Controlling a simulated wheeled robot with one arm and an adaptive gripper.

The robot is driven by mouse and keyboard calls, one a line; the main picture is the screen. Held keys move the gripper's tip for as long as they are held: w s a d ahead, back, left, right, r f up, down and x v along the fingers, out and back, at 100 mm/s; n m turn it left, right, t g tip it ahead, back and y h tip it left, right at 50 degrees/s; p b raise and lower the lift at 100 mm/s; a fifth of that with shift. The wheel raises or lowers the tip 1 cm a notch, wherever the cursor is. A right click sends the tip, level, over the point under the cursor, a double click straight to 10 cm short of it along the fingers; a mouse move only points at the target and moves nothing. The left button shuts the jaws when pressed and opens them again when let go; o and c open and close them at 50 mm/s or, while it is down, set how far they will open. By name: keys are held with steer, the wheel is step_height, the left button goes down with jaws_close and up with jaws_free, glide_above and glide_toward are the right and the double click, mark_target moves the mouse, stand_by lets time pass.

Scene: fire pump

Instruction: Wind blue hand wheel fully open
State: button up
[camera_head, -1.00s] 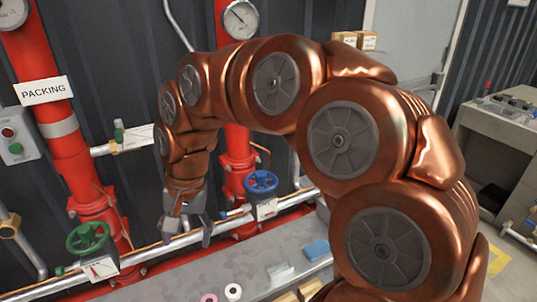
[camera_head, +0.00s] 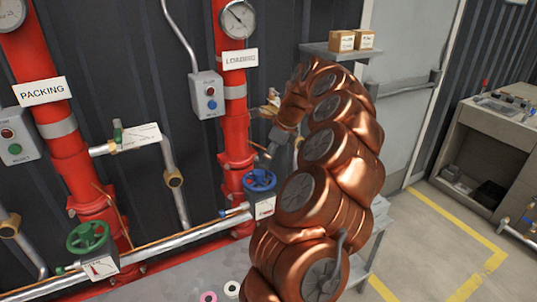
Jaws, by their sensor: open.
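The blue hand wheel (camera_head: 259,181) sits on a valve on the silver horizontal pipe, in front of the red riser under the LOADING sign. A white plate (camera_head: 264,207) with a dial marking is just below it; its reading is too small to tell. My gripper (camera_head: 268,155) is just above and slightly right of the wheel, apart from it in the picture. It is open, with nothing seen between its fingers. My copper arm comes in from the lower right and hides the area right of the wheel.
A green hand wheel (camera_head: 87,238) is on the same pipe at lower left. A control box (camera_head: 206,94) hangs left of the LOADING riser (camera_head: 229,110). A shelf (camera_head: 340,52) with two cartons is behind my arm.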

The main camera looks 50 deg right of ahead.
mark_target(260, 172)
steer(key=shift+p+x, duration=1.15)
steer(key=shift+x, duration=2.65)
steer(key=shift+c, duration=0.4)
jaws_close()
